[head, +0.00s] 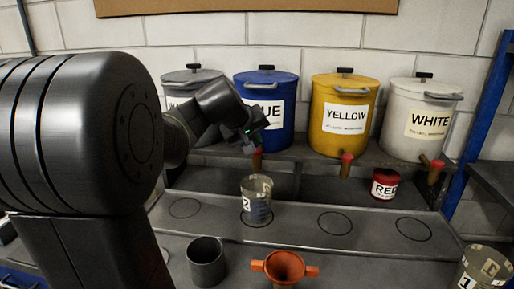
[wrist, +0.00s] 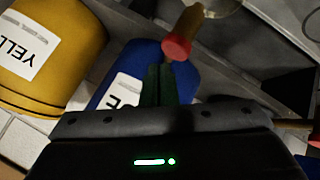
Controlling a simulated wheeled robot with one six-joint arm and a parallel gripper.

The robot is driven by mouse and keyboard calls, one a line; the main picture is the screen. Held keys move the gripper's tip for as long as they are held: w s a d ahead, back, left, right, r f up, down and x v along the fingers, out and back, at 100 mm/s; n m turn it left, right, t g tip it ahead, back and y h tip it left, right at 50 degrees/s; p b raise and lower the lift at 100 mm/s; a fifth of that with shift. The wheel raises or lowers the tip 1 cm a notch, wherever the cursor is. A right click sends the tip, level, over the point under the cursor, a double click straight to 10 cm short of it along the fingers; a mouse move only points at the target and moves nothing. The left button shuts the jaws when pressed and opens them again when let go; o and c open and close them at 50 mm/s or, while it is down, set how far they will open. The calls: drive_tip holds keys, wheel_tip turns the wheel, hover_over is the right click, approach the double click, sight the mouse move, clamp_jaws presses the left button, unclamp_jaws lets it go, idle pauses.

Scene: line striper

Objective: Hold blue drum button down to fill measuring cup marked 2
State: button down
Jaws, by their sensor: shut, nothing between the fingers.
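The blue drum (head: 266,88) stands on the back shelf, its label partly covered by my arm. Its tap with a red button (head: 257,153) points down at the front. In the wrist view the red button (wrist: 177,48) is just beyond my fingertips, with the blue drum (wrist: 182,80) behind. My gripper (wrist: 160,68) is shut and empty; I cannot tell whether it touches the button. In the head view my gripper (head: 250,146) is beside the tap. The clear measuring cup marked 2 (head: 257,205) stands upright below the tap; its fill is unclear.
The yellow drum (head: 342,92) and white drum (head: 418,100) stand to the right, a grey-lidded drum (head: 188,78) to the left. A red tin (head: 385,184), a dark cup (head: 206,262), an orange funnel (head: 285,266) and a cup marked 1 (head: 482,270) stand nearby. Several marked circles are empty.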

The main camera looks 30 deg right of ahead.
drive_tip(key=shift+r, duration=0.15)
wheel_tip(320, 180, up, 5)
drive_tip(key=p, duration=0.4)
drive_tip(key=shift+a+f, duration=0.1)
drive_tip(key=shift+f, duration=0.1)
idle(1.3)
